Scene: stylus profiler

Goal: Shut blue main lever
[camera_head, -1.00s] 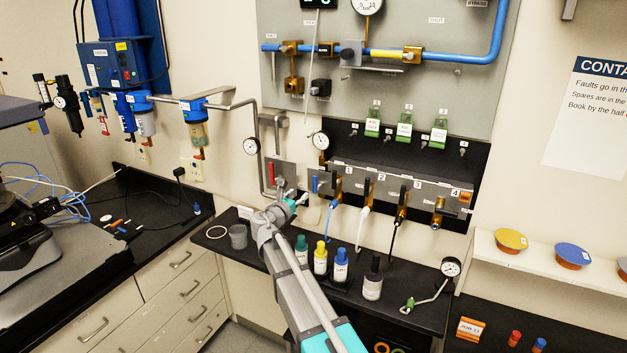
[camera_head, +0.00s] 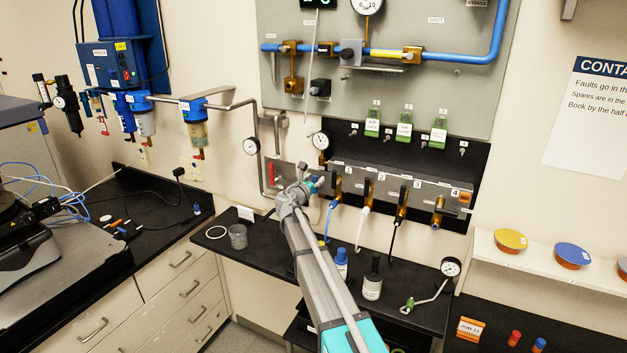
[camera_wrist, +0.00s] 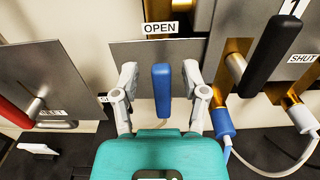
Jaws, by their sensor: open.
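My gripper (camera_wrist: 160,76) is open, with one finger on each side of the lever. A narrow gap shows between the lever and each finger, so I see no contact. In the head view my gripper (camera_head: 306,180) is at the left end of the manifold, and its end hides most of the lever there.
A red lever (camera_wrist: 13,113) is to the left in the wrist view. A black-handled valve (camera_wrist: 274,56) and a blue hose fitting (camera_wrist: 222,122) stand close on the right. Below my arm in the head view is a black bench (camera_head: 266,262) with bottles, including a dark-capped one (camera_head: 373,284).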

